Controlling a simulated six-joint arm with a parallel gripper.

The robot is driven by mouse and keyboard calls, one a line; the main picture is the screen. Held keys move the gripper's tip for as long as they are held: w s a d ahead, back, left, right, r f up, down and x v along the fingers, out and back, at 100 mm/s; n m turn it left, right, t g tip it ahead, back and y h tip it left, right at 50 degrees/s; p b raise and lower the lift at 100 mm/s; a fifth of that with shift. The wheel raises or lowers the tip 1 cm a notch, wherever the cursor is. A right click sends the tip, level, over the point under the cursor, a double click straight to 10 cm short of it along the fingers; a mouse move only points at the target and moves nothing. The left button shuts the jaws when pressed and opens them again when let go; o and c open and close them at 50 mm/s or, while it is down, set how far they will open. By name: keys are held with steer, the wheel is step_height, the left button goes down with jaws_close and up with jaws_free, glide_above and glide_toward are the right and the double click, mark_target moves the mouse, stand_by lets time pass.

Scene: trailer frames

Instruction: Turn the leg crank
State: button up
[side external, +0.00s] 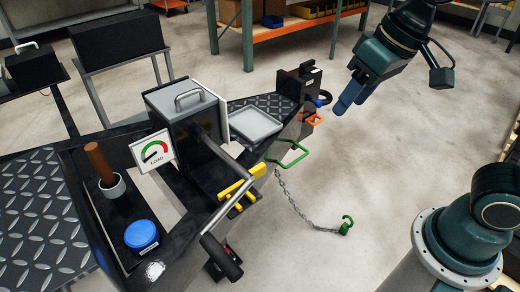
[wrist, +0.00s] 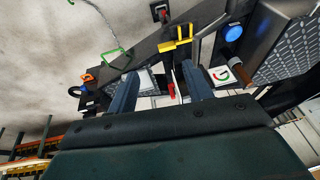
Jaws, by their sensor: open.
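The leg crank is a grey bent rod (side external: 232,207) with a black grip (side external: 222,258), at the front of the trailer frame in the side view. It runs beside a yellow bracket (side external: 238,190). In the wrist view the yellow bracket (wrist: 175,46) is near the top, with part of a grey rod (wrist: 212,24) to its right; I cannot make out the black grip there. My gripper (side external: 341,107) is raised to the upper right of the crank, well apart from it. In the wrist view my gripper's two fingers (wrist: 160,70) are spread with nothing held between them.
A chain with a green hook (side external: 346,225) lies on the floor. Orange shelving (side external: 290,36) stands behind.

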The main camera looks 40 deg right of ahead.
steer(key=w+a+f+g, duration=0.1)
steer(key=w+a+f, duration=0.15)
steer(key=a, duration=0.35)
steer(key=w+a+f+g, duration=0.1)
steer(key=w+a+f, duration=0.1)
steer(key=w+a, duration=0.3)
steer(key=g, duration=0.2)
glide_above(219, 252)
steer(key=d, duration=0.2)
step_height(219, 252, down, 10)
steer(key=shift+a+r, duration=0.15)
steer(key=shift+a, duration=0.1)
steer(key=shift+a+f, duration=0.25)
steer(key=shift+f, duration=2.05)
steer(key=shift+a+f, duration=0.2)
steer(key=shift+f, duration=2.05)
steer(key=shift+a+f, duration=0.25)
steer(key=shift+f, duration=2.05)
steer(key=shift+c, duration=0.2)
jaws_close()
